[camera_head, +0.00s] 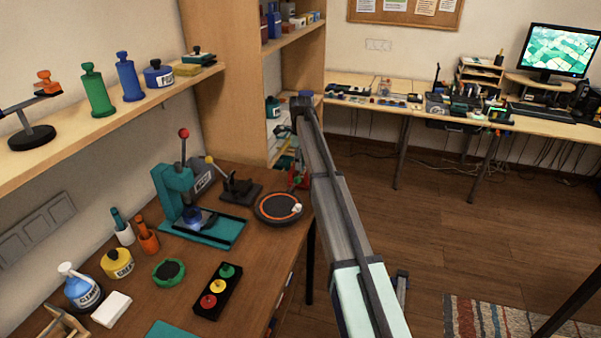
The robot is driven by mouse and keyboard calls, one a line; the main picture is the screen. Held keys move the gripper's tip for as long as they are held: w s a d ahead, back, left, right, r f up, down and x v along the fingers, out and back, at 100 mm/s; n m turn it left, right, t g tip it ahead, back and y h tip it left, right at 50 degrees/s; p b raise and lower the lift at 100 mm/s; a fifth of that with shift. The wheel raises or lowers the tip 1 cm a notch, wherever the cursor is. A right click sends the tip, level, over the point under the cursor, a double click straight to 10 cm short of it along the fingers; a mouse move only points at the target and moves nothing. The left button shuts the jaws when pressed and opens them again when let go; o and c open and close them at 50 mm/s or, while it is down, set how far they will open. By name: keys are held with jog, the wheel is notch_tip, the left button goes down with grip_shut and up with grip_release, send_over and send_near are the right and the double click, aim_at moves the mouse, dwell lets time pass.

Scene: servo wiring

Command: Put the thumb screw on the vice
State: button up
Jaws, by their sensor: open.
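A small dark clamp-like device (240,188), which may be the vice, stands on the brown workbench (190,262) behind a teal press (178,192). A round black dish (268,208) with an orange ring is at the bench's right edge. A small pale piece (297,208) lies on the dish's right side; I cannot tell whether it is the thumb screw. My arm rises from the bottom to the right of the dish. I cannot make out my gripper; the arm's far end is partly hidden.
Bottles and a black block with coloured knobs (218,291) crowd the bench front. A wall shelf (110,115) holds several bottles above. A shelving unit (255,75) stands behind the bench. A long desk (450,112) with a monitor is at the back right. Open floor lies between.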

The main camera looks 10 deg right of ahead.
notch_tip(320, 180, up, 7)
jog(key=shift+f+b, duration=0.15)
jog(key=shift+b, duration=0.3)
dwell(1.0)
